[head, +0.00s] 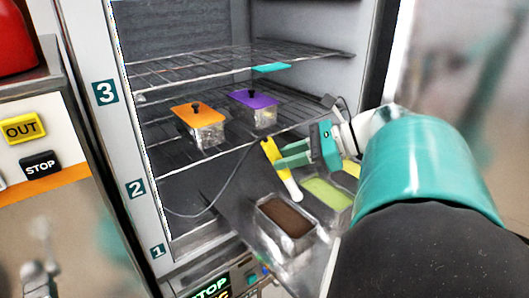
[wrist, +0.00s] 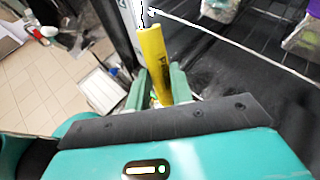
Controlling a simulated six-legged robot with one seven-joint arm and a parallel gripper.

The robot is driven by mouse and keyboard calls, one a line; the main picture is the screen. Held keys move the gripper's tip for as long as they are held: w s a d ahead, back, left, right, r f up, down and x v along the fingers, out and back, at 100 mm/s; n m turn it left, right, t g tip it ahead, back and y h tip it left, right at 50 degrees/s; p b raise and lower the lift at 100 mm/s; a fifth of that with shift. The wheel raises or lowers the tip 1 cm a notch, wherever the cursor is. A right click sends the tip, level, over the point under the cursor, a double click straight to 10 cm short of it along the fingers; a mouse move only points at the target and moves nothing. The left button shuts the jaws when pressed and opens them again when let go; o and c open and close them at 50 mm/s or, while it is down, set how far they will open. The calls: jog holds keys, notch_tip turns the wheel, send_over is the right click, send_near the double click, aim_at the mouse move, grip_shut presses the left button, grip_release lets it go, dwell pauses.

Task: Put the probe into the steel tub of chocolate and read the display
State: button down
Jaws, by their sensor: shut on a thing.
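The probe (head: 268,151) has a yellow handle, with a pale white part slanting down below it in the head view. My gripper (head: 281,156) is shut on the yellow handle, which also shows in the wrist view (wrist: 154,62), rising between the teal fingers (wrist: 158,88). The steel tub of chocolate (head: 262,224) has a dark brown filling and stands on the pulled-out surface low in front of the freezer. The white part's lower end appears just above and behind the tub's far right corner; whether it touches anything is unclear. A partly cut-off panel with lit green letters (head: 210,289) is at the bottom.
A tub with light green filling (head: 327,193) stands right beside the chocolate tub. Orange-lidded (head: 196,114) and purple-lidded (head: 253,99) tubs sit on the wire shelf above. A thin grey cable (head: 232,178) loops through the open freezer. The freezer's numbered frame (head: 125,150) bounds the left side.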

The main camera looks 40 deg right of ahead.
aim_at(288, 170)
jog(key=shift+w+f, duration=0.45)
jog(key=shift+w, duration=0.1)
jog(key=shift+s+f, duration=0.4)
jog(key=shift+s, duration=0.1)
jog(key=shift+w+f, duration=0.25)
jog(key=shift+f, duration=0.4)
jog(key=shift+s+f, duration=0.2)
jog(key=shift+s, duration=0.05)
jog(key=shift+w+f, duration=0.25)
jog(key=shift+f, duration=0.4)
jog(key=shift+s+f, duration=0.15)
jog(key=shift+f, duration=3.5)
jog(key=shift+r, duration=0.1)
